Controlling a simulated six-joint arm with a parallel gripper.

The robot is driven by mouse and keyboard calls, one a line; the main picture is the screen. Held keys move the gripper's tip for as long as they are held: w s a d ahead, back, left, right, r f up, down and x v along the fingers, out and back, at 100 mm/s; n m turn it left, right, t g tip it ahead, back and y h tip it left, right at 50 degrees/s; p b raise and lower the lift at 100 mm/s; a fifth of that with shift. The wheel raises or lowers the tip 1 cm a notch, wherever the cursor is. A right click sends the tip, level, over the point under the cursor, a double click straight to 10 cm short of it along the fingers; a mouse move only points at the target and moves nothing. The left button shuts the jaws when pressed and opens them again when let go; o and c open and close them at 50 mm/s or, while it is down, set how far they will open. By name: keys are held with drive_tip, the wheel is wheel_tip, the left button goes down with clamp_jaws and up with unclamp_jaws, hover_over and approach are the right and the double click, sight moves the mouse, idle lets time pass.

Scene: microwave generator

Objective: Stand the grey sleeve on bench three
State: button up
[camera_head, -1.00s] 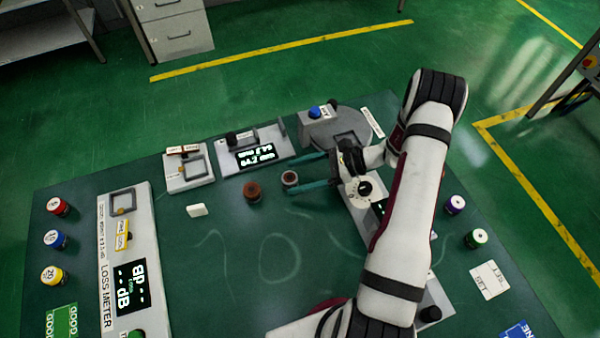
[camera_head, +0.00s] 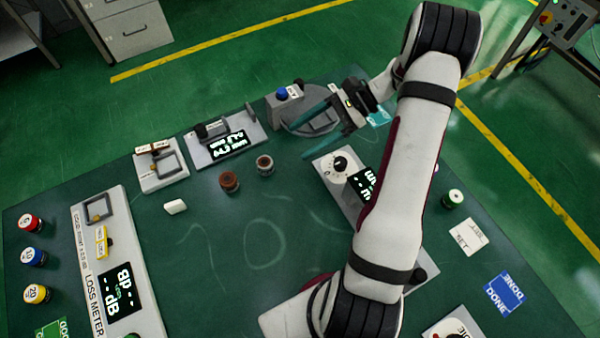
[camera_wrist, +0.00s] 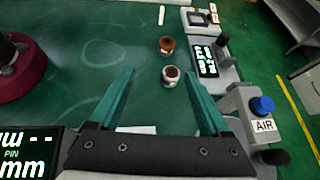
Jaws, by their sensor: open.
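The likely grey sleeve (camera_head: 265,165) is a small pale grey cylinder with a dark brown top, standing upright on the green table. It also shows in the wrist view (camera_wrist: 171,75), ahead of the fingers. My gripper (camera_head: 294,140) is open and empty, with two teal fingers, and sits up and right of the sleeve in the head view, apart from it. In the wrist view my gripper (camera_wrist: 158,76) has its fingers spread, with the sleeve beyond the tips. I cannot tell which place is bench three; no such label is readable.
A brown cylinder (camera_head: 229,181) stands just left of the sleeve. A display unit (camera_head: 222,146) and a grey stand with a blue knob (camera_head: 283,93) are behind. A loss meter (camera_head: 118,262) is at left. The middle of the table is clear.

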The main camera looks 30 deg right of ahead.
drive_tip(key=s+a+r+n+g+h, duration=0.35)
drive_tip(key=s+a+r+n, duration=0.25)
drive_tip(key=a+r, duration=0.35)
drive_tip(key=s+a+n+t+h, duration=0.1)
drive_tip(key=s+a+n+h, duration=0.1)
drive_tip(key=s, duration=0.5)
drive_tip(key=s+a+r+n+h, duration=0.1)
drive_tip(key=s+a+n+h, duration=0.2)
drive_tip(key=s, duration=0.4)
drive_tip(key=n+h, duration=0.1)
drive_tip(key=n, duration=0.1)
drive_tip(key=shift+a+r+n+t, duration=0.2)
drive_tip(key=shift+a+n+t, duration=0.05)
drive_tip(key=shift+n+t, duration=0.1)
